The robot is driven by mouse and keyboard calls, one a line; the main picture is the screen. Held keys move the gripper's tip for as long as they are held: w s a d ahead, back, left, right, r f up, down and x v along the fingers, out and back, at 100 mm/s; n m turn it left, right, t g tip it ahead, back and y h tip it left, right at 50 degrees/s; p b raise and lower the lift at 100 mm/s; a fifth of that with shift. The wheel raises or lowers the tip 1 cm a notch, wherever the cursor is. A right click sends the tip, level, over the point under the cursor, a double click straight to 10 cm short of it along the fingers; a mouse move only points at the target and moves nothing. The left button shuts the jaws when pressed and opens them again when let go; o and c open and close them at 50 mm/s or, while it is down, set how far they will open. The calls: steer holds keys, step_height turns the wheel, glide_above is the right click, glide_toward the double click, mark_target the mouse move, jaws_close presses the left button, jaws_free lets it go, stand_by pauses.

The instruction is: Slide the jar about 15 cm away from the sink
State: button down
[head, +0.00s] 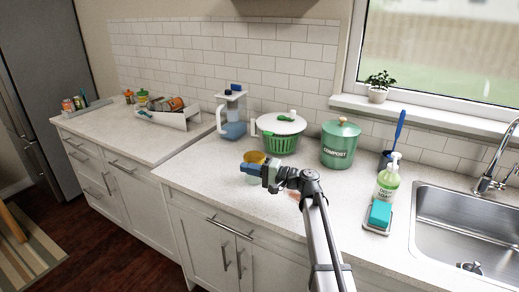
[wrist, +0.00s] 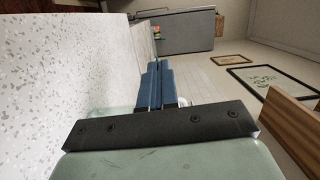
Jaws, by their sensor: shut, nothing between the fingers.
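A jar with a yellow-orange top (head: 256,157) stands on the counter in the middle of the head view, and my gripper hides much of its pale body. The steel sink (head: 460,235) is at the far right, with other items on the counter between it and the jar. My gripper (head: 247,170) is in front of the jar at about the height of its upper part, its blue fingers pointing left. I cannot tell whether it touches the jar. In the wrist view the blue fingers (wrist: 158,85) are together with nothing between them. The jar is not clearly visible there.
A green compost bin (head: 340,145), a white-lidded green salad spinner (head: 281,134) and a blue water jug (head: 233,115) stand behind. A soap bottle (head: 387,180) and teal sponge (head: 380,214) are right of my arm. The counter left of the jar is clear.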

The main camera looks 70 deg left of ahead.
mark_target(258, 153)
steer(key=s+a+r+n+t+h, duration=0.2)
steer(key=s+r+n+t+h, duration=0.15)
steer(key=s, duration=0.65)
steer(key=s+a+r+n+t+h, duration=0.2)
steer(key=s+r, duration=0.3)
steer(key=s, duration=0.5)
steer(key=w+d+f+m+t+h, duration=0.15)
steer(key=w+m+t, duration=0.3)
steer(key=w, duration=0.45)
steer(key=w+f+m+t+h, duration=0.2)
steer(key=w+f+m+t, duration=0.15)
steer(key=w+t, duration=0.4)
steer(key=shift+g, duration=0.65)
steer(key=w+a, duration=0.2)
steer(key=w, duration=0.1)
steer(key=w+a, duration=0.2)
steer(key=w, duration=0.1)
steer(key=w+a, duration=0.3)
steer(key=shift+f, duration=0.4)
steer(key=shift+d+f, duration=0.1)
steer(key=shift+f, duration=0.25)
steer(key=shift+f, duration=0.15)
